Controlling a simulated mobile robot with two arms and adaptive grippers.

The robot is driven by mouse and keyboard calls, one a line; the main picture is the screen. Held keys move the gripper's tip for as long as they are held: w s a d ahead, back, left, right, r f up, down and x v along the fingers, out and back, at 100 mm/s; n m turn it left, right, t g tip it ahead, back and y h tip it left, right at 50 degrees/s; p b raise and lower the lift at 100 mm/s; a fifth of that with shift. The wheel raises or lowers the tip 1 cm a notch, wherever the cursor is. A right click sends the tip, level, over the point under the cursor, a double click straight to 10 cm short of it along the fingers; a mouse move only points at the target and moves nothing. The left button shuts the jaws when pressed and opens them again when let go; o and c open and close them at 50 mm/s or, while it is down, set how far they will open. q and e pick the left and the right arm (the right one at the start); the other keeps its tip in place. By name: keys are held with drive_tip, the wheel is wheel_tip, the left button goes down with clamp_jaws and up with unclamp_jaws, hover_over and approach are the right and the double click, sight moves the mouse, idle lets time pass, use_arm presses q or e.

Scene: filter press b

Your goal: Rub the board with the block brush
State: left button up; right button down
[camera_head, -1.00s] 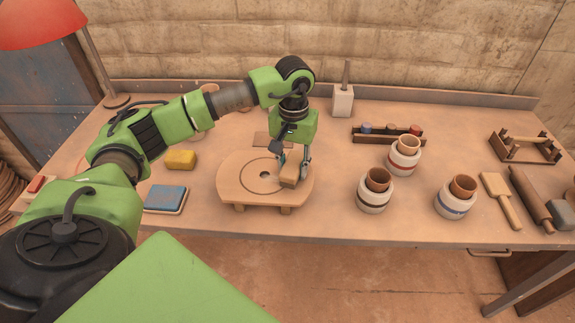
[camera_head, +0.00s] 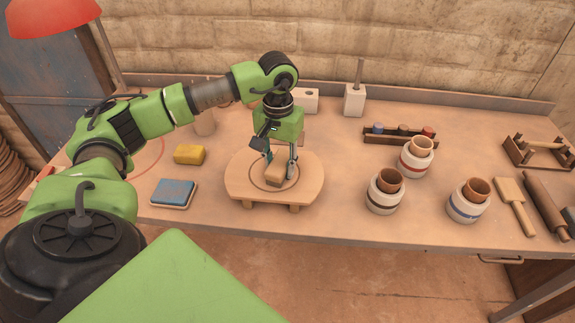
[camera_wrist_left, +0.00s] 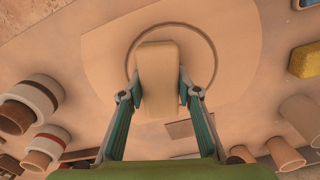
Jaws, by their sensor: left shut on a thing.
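The board (camera_head: 308,185) is a low round wooden stand with flat-cut ends and a dark ring drawn on its top. It stands near the table's front edge, left of centre. My left gripper (camera_head: 280,168) is over its middle, pointing down, shut on the block brush (camera_head: 275,175). The brush is a tan wooden block; its underside is hidden. In the left wrist view the brush (camera_wrist_left: 158,75) sits between the fingertips (camera_wrist_left: 158,92), inside the ring on the board (camera_wrist_left: 235,45). It looks to be at the board's surface, but I cannot tell if it touches. My right gripper is not in view.
A blue pad (camera_head: 173,193) and a yellow sponge (camera_head: 189,154) lie left of the board. Banded jars (camera_head: 384,193) stand to its right. A rack of small pots (camera_head: 400,136), a wooden paddle (camera_head: 515,205) and a rolling pin (camera_head: 545,205) are further right.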

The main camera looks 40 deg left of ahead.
sight(300, 176)
use_arm(q)
drive_tip(key=shift+s+a+f, duration=0.15)
drive_tip(key=shift+s+a, duration=0.15)
drive_tip(key=shift+a, duration=0.2)
drive_tip(key=shift+s+a+f, duration=0.1)
drive_tip(key=shift+s+a, duration=0.15)
drive_tip(key=shift+a, duration=0.25)
drive_tip(key=shift+s+a+f+b, duration=0.2)
drive_tip(key=shift+s+a+b, duration=0.25)
drive_tip(key=shift+a, duration=0.2)
drive_tip(key=shift+s+a+f+b, duration=0.15)
drive_tip(key=shift+s+a+b, duration=0.25)
drive_tip(key=shift+a, duration=0.25)
drive_tip(key=shift+s+a, duration=0.3)
drive_tip(key=shift+a, duration=0.15)
drive_tip(key=shift+w+d+r, duration=0.15)
drive_tip(key=shift+w+d, duration=0.1)
drive_tip(key=shift+d, duration=0.15)
drive_tip(key=shift+w+d, duration=0.45)
drive_tip(key=shift+d, duration=0.3)
drive_tip(key=shift+w+d+r+p, duration=0.15)
drive_tip(key=shift+w+d, duration=0.65)
drive_tip(key=shift+d, duration=0.45)
drive_tip(key=shift+w+d+p, duration=0.1)
drive_tip(key=shift+w+d, duration=0.65)
drive_tip(key=shift+d, duration=0.5)
drive_tip(key=shift+w+d+r+p, duration=0.15)
drive_tip(key=shift+w+d, duration=0.65)
drive_tip(key=shift+d, duration=0.45)
drive_tip(key=shift+f, duration=0.1)
